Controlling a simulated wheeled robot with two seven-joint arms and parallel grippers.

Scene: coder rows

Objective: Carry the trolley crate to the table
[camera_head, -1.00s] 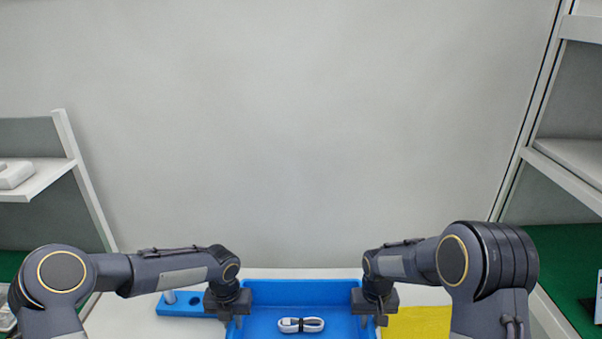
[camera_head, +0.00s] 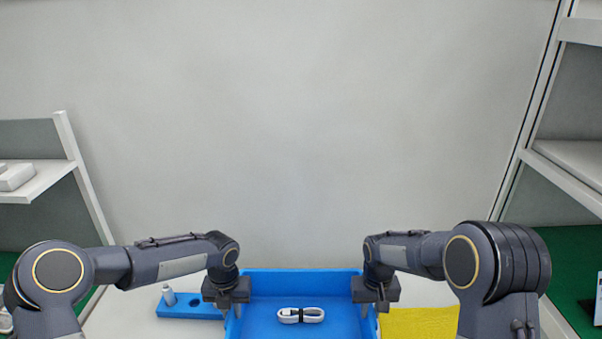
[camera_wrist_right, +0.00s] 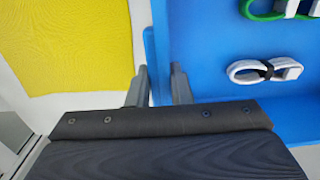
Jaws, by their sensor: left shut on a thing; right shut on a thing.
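The blue crate (camera_head: 300,276) is at the bottom centre of the head view, between my two grippers. A bundled white cable with a dark band (camera_head: 301,315) lies in it. In the right wrist view the crate (camera_wrist_right: 205,60) also holds this cable (camera_wrist_right: 264,71) and a green and white bundle (camera_wrist_right: 278,8). My left gripper (camera_head: 233,308) is shut on the crate's left wall. My right gripper (camera_head: 376,306) is shut on its right wall; in the right wrist view its fingers (camera_wrist_right: 158,88) straddle that wall. The crate's near part is cut off in the head view.
A white table surface (camera_head: 135,310) lies behind and beside the crate. A blue block with holes (camera_head: 195,308) and a pale peg (camera_head: 169,295) stands left. A yellow mat (camera_head: 420,322) lies right. Shelves stand at left (camera_head: 45,180) and right (camera_head: 570,175).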

